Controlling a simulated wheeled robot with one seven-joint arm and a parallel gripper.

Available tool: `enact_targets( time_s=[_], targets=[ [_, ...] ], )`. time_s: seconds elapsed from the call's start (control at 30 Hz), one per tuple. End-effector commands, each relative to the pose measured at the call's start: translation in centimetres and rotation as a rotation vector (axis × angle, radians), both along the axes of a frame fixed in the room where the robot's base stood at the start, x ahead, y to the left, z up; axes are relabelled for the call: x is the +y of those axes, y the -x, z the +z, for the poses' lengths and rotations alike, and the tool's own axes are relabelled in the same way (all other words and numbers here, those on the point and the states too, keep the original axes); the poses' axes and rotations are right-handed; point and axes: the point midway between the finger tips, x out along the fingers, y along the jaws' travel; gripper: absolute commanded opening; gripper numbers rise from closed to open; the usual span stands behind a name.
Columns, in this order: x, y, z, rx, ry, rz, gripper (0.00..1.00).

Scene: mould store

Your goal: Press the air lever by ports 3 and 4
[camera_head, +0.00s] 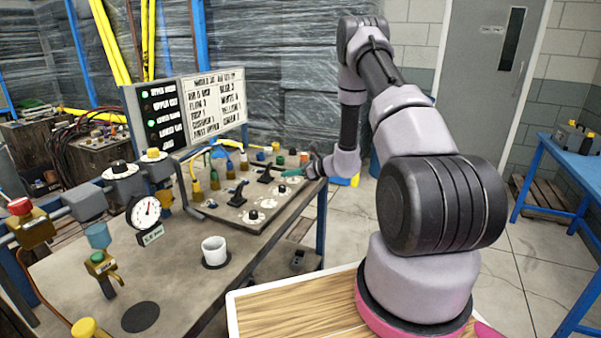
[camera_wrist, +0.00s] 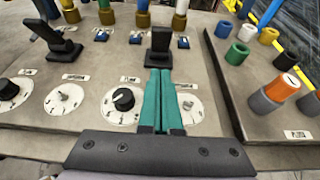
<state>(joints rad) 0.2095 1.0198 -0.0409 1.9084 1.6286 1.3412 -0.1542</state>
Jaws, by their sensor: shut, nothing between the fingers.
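Two black air levers stand on the grey control panel (camera_head: 235,215). In the wrist view one lever (camera_wrist: 60,42) is at the upper left and the other (camera_wrist: 158,48) is near the middle. In the head view they show as the nearer lever (camera_head: 237,195) and the farther lever (camera_head: 265,174). My gripper (camera_wrist: 161,72) has its two green fingers shut together and empty, tips at the foot of the middle lever; I cannot tell whether they touch. It also shows in the head view (camera_head: 288,173). The port numbers are too small to read.
Hose fittings (camera_wrist: 180,18) stand behind the levers, and coloured plugs (camera_wrist: 238,53) on the right block. A sign board (camera_head: 215,97) stands behind the panel. A white cup (camera_head: 214,249) and a gauge (camera_head: 145,212) are on the bench.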

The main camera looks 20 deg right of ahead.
Motion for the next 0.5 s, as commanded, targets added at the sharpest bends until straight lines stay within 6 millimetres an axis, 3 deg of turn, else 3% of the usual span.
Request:
enact_targets(
  time_s=[0.2,0.5],
  targets=[
    [2.3,-2.1,1.0,-0.002,0.000,0.002,0.00],
    [3.0,-2.8,1.5,-0.001,0.001,0.000,0.00]
  ],
)
